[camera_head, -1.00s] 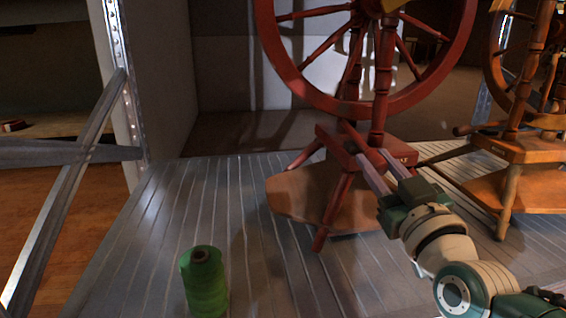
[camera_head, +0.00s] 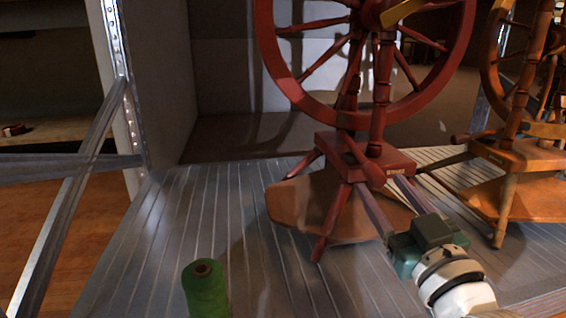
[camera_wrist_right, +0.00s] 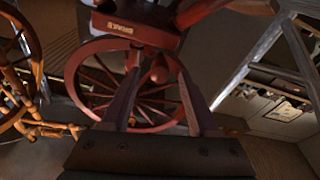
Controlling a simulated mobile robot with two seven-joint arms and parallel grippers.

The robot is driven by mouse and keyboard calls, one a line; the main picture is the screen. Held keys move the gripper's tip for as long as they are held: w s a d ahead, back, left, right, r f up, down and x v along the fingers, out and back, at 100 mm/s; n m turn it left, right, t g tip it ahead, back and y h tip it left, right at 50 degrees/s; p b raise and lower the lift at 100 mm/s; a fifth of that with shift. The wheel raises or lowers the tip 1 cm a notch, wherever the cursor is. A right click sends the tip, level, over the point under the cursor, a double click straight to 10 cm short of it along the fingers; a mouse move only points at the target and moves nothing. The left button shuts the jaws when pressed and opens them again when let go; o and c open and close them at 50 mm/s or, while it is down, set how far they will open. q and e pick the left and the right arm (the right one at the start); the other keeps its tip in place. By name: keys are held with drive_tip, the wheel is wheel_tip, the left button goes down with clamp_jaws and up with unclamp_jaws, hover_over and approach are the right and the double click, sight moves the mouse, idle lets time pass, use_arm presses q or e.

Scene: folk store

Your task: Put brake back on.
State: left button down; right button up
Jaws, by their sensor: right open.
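A red spinning wheel stands on the shelf, with its big wheel (camera_head: 300,95) above a small red bench (camera_head: 330,143). A small label sits on the bench's front edge, and it also shows in the right wrist view (camera_wrist_right: 118,30). A slanting red bar (camera_head: 358,158) lies over the bench; I cannot tell whether it is the brake. My right gripper (camera_head: 383,185) is open at the bench's front edge, its fingers spread apart. In the right wrist view the open fingers (camera_wrist_right: 160,72) have a red part of the spinning wheel between or behind them. My left gripper is not in view.
A green thread spool (camera_head: 206,292) stands at the shelf's front. An orange-brown spinning wheel (camera_head: 515,155) stands close on the right. The grey slatted shelf (camera_head: 165,235) is clear at left. A metal post with cross braces (camera_head: 122,90) borders the left side.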

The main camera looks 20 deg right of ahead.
use_arm(q)
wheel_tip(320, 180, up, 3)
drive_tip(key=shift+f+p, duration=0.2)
drive_tip(key=shift+p, duration=0.65)
use_arm(e)
drive_tip(key=v, duration=0.6)
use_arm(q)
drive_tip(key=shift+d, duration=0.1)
use_arm(e)
drive_tip(key=shift+s, duration=0.1)
